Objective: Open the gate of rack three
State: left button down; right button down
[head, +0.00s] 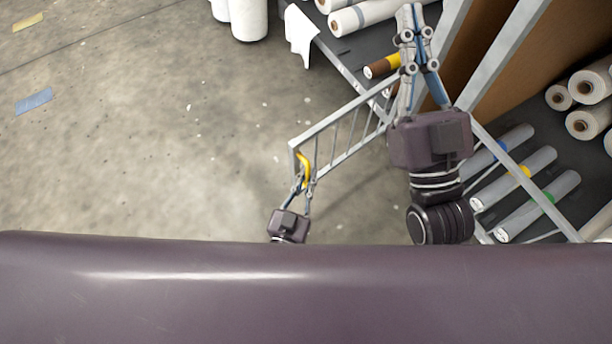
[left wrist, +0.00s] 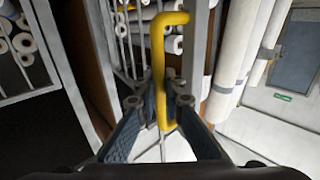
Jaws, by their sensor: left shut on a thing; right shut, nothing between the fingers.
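The gate (head: 337,116) is a grey barred frame. In the head view it stands out from the rack over the open floor, at an angle to the rack front. A yellow handle (head: 304,170) is on its free end; it also shows large in the left wrist view (left wrist: 158,62). My left gripper (head: 304,184) is shut on this handle, with its fingers on either side of the lower part. My right gripper (head: 410,22) is shut and empty, in front of the rack's posts. Its arm hides part of the gate's rack-side end.
The rack's grey post (head: 505,52) and brown panel (head: 560,45) stand at right. Rolls with coloured bands (head: 525,175) and white rolls (head: 590,85) lie inside. A white cloth (head: 300,35) hangs at a shelf edge. The concrete floor (head: 150,130) at left is clear.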

pick_arm(q)
jog(key=shift+d, duration=0.1)
jog(key=c, duration=2)
grip_release()
jog(key=shift+c, duration=0.2)
